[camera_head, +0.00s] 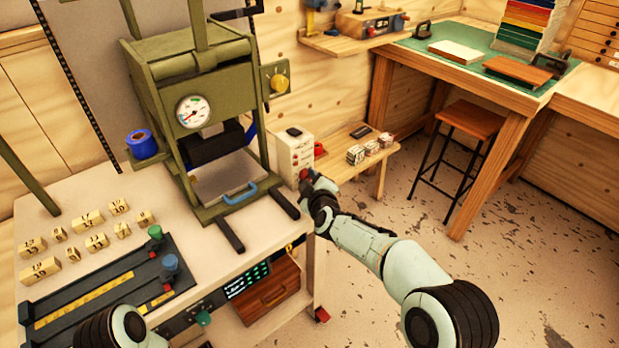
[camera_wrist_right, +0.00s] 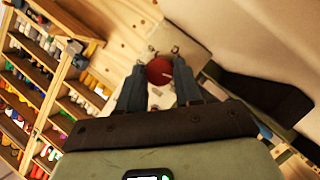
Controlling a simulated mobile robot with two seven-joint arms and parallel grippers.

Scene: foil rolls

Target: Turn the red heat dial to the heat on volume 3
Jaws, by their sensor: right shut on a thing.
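The red heat dial (camera_wrist_right: 159,71) sits between the two fingers of my right gripper (camera_wrist_right: 159,88) in the right wrist view. A pale mark shows on its face, but the number it points to cannot be read. In the head view my right gripper (camera_head: 307,182) is at the front of the cream control box (camera_head: 294,152), shut on the dial, which it mostly hides. The box stands to the right of the green press (camera_head: 195,90). Part of my left arm shows at the bottom left, but its gripper is out of view.
The press has a round gauge (camera_head: 193,111) and a blue-handled tray (camera_head: 240,193). A small wooden shelf (camera_head: 345,165) with small boxes is right of the control box. Numbered wooden blocks (camera_head: 88,219) lie on the bench at left. The floor at right is open around a stool (camera_head: 470,120).

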